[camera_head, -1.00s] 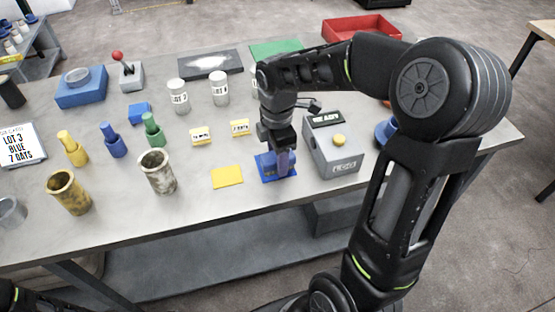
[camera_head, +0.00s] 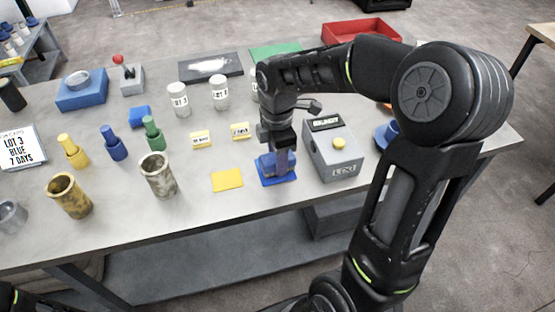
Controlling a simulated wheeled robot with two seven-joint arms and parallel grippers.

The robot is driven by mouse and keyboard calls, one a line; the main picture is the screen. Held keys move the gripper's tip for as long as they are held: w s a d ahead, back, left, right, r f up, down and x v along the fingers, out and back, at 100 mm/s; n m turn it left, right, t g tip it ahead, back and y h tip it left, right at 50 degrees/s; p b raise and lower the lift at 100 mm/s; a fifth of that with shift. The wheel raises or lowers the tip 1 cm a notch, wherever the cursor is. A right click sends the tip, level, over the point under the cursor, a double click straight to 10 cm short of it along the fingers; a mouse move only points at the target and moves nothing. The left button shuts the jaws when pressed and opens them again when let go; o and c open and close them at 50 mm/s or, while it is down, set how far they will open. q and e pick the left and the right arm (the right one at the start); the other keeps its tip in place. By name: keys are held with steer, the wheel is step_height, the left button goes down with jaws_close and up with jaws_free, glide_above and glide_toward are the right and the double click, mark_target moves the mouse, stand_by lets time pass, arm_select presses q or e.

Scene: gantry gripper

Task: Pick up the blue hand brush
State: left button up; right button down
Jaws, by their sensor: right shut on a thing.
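My right gripper (camera_head: 281,158) points straight down over a flat blue square (camera_head: 279,182), right of the middle of the table. It is shut on a blue thing that I take for the blue hand brush (camera_head: 265,165), whose upper part is partly hidden by the fingers. The blue thing is on or just above the square; I cannot tell if they touch. Another blue piece with a narrow upright top (camera_head: 113,145) stands at the left between a yellow one (camera_head: 72,152) and a green one (camera_head: 153,134). My left gripper is not in view.
A grey box (camera_head: 336,158) with a yellow button stands close right of my gripper. A yellow square (camera_head: 227,180) lies to its left. A stained cup (camera_head: 158,176), a yellowish cup (camera_head: 70,195) and white jars (camera_head: 179,100) stand further left. The front right tabletop is clear.

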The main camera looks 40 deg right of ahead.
step_height(320, 180, up, 10)
steer(key=shift+f+b, duration=0.1)
steer(key=shift+b, duration=0.3)
stand_by(0.3)
